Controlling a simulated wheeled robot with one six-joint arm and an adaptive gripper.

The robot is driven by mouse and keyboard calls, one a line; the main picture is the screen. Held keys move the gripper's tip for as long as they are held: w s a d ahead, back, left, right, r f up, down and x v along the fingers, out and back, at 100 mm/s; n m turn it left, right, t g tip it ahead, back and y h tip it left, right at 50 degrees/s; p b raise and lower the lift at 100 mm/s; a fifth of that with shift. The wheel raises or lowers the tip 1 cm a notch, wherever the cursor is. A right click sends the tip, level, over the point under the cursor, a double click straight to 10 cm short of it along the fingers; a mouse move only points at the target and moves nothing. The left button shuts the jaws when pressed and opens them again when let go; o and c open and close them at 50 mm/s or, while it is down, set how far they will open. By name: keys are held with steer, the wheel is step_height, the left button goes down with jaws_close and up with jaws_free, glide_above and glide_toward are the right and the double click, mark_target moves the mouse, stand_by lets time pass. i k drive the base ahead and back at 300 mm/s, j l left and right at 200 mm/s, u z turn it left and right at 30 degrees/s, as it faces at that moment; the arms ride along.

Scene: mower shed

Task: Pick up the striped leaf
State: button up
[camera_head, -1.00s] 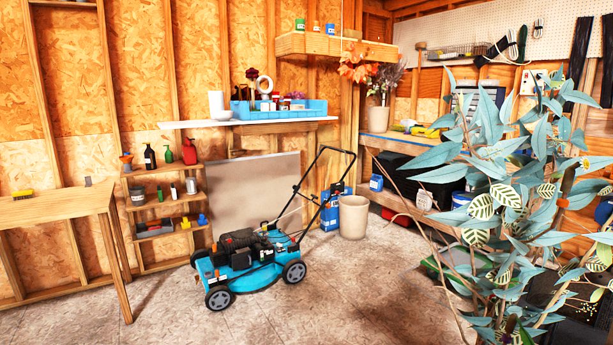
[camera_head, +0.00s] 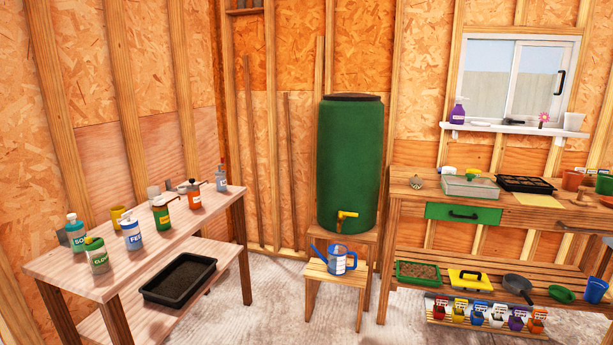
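No striped leaf shows in the view now. My gripper is not in view either, so I cannot tell whether it is open or shut.
A table (camera_head: 215,222) with bottles and a lower black tray (camera_head: 180,279) stands left. A green barrel (camera_head: 348,165) sits on a wooden stand, with a blue watering can (camera_head: 334,261) on a low stool (camera_head: 320,281) before it. A potting bench (camera_head: 412,198) stands right, below a window (camera_head: 513,78).

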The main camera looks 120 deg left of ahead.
mark_target(416, 182)
steer(key=u, duration=3.1)
steer(key=z, duration=4.75)
steer(key=u, duration=4.65)
